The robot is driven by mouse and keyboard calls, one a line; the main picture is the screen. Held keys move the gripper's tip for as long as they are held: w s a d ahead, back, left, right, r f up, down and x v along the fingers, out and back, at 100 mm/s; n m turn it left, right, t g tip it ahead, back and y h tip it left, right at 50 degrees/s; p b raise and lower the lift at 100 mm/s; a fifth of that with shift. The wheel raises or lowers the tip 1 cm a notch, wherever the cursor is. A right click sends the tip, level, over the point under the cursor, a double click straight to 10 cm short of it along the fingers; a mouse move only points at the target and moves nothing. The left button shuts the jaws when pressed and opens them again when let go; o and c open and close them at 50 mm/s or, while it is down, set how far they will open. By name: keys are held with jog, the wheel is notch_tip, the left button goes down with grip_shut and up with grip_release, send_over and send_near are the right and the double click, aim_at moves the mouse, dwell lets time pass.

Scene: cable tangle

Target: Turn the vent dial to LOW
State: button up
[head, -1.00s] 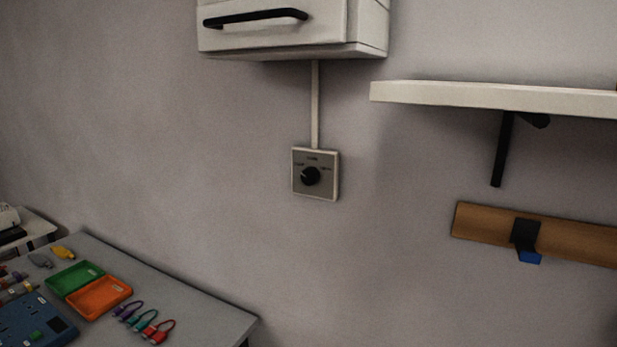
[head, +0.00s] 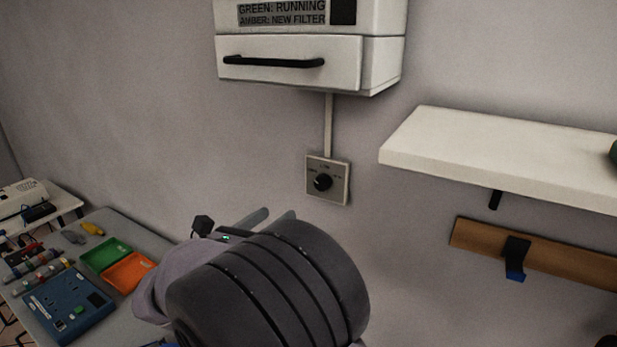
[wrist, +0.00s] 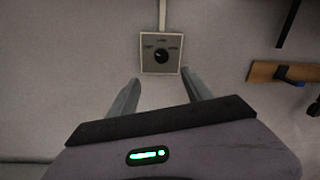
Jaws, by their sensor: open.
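The vent dial (head: 322,182) is a round black knob on a square grey plate with a pale frame (head: 341,194), fixed to the wall below a white cabinet. Small labels sit around the knob, too small to read surely. The dial also shows in the wrist view (wrist: 161,57), ahead of my fingers. My gripper (wrist: 162,84) is open and empty, its two fingers apart and pointing toward the plate without touching it. In the head view my gripper (head: 270,216) is below and left of the dial, partly hidden by my arm.
A white cabinet (head: 290,62) with a black handle hangs above the dial. A white shelf (head: 500,150) juts out at right, over a wooden rail (head: 480,247) with a black hook. A grey table with green (head: 104,256) and orange (head: 129,272) trays stands lower left. The wall around the dial is clear.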

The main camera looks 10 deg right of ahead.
aim_at(319, 185)
jog(key=b+x, duration=0.1)
jog(key=x, duration=1.6)
jog(key=shift+s+d+f, duration=0.1)
jog(key=shift+s+d, duration=0.05)
grip_shut()
